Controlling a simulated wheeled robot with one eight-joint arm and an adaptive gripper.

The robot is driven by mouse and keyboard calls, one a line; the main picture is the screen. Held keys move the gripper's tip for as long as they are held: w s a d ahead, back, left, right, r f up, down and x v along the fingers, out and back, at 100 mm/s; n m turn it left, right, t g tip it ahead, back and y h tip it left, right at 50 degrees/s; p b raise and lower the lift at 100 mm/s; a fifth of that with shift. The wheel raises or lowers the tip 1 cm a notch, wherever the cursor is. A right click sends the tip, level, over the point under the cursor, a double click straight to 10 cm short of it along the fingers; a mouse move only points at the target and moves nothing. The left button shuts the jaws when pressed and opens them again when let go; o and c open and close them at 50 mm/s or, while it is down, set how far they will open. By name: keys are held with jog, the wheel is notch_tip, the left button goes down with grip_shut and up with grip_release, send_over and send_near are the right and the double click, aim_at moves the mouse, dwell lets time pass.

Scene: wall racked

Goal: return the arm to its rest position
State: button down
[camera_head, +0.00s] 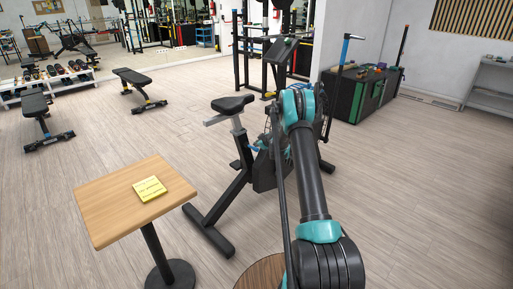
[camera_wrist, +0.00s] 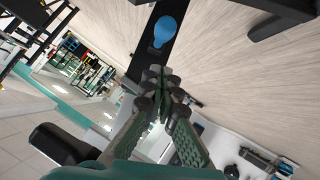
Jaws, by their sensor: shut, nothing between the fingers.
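My gripper (camera_wrist: 160,75) shows in the wrist view with its dark fingers together and nothing visible between them. In the camera_head view my arm (camera_head: 310,180) rises from the bottom right, with a teal joint at its top. The gripper itself is not clearly seen in that view, where the far part of the arm is hard to make out against the exercise bike (camera_head: 240,150). In the wrist view the fingers point toward a dark bar with a blue rounded object (camera_wrist: 166,30) on it; I cannot tell whether they touch the bar.
A small wooden table (camera_head: 105,205) with a yellow note pad (camera_head: 150,189) stands at left front. A round wooden top (camera_head: 262,273) is beside my arm at the bottom. A black and green chest (camera_head: 350,98) stands behind.

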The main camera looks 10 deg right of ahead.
jog(key=s+r+m+g, duration=0.1)
jog(key=s+r, duration=0.5)
jog(key=s, duration=0.4)
jog(key=s+a+r+m+g+h, duration=0.1)
jog(key=s+r+m, duration=0.1)
jog(key=s+r, duration=0.6)
jog(key=s+r+m+g, duration=0.1)
jog(key=s+r, duration=0.3)
jog(key=s, duration=0.9)
jog(key=s+d+f+m+g+h, duration=0.1)
jog(key=s+m, duration=0.2)
jog(key=s, duration=1.4)
jog(key=s+d+f+m+g+h, duration=0.1)
jog(key=s+f+m+g+h, duration=0.1)
jog(key=s, duration=1.5)
jog(key=shift+s+m, duration=0.15)
jog(key=shift+m, duration=0.65)
